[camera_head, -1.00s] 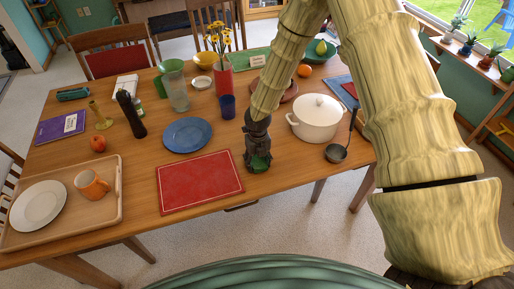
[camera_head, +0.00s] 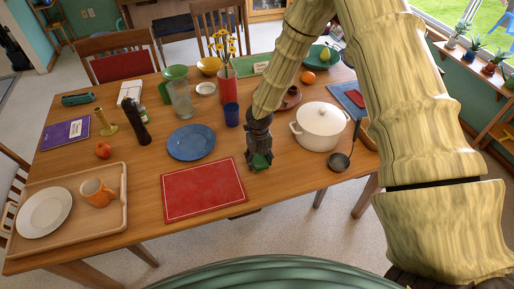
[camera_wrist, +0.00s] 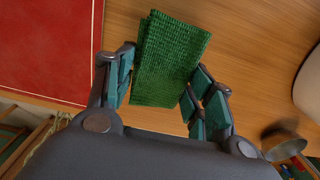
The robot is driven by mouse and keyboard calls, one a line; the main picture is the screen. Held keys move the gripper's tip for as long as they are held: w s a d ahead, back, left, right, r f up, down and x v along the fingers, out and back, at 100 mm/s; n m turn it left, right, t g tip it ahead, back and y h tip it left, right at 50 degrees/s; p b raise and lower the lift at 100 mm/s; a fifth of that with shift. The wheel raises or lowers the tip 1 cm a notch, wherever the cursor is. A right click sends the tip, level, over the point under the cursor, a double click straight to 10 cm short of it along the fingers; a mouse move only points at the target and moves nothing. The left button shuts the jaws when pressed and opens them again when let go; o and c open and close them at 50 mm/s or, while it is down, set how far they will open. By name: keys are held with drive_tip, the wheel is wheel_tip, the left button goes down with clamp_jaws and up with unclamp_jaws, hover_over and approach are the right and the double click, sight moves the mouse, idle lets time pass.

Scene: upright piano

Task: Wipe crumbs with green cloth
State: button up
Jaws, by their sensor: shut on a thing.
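The green cloth (camera_wrist: 170,60) is a folded, ribbed piece between the fingers of my gripper (camera_wrist: 160,85) in the wrist view. My gripper is shut on it. In the head view my gripper (camera_head: 260,160) points down at the wooden table (camera_head: 285,185), just right of the red placemat (camera_head: 204,188), near the front edge. Only a small bit of the cloth (camera_head: 261,161) shows there. I cannot tell whether the cloth touches the table. I can make out no crumbs in either view.
A blue plate (camera_head: 191,142) and blue cup (camera_head: 232,115) are to the left and behind. A wooden tray (camera_head: 115,215) lies far left. The placemat's top is clear.

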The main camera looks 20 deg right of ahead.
sight(259, 159)
wheel_tip(259, 159, up, 3)
drive_tip(key=shift+w+f+p, duration=0.15)
drive_tip(key=shift+f+p, duration=0.05)
drive_tip(key=shift+p, duration=0.75)
drive_tip(key=shift+r+p, duration=0.7)
drive_tip(key=shift+r, duration=0.2)
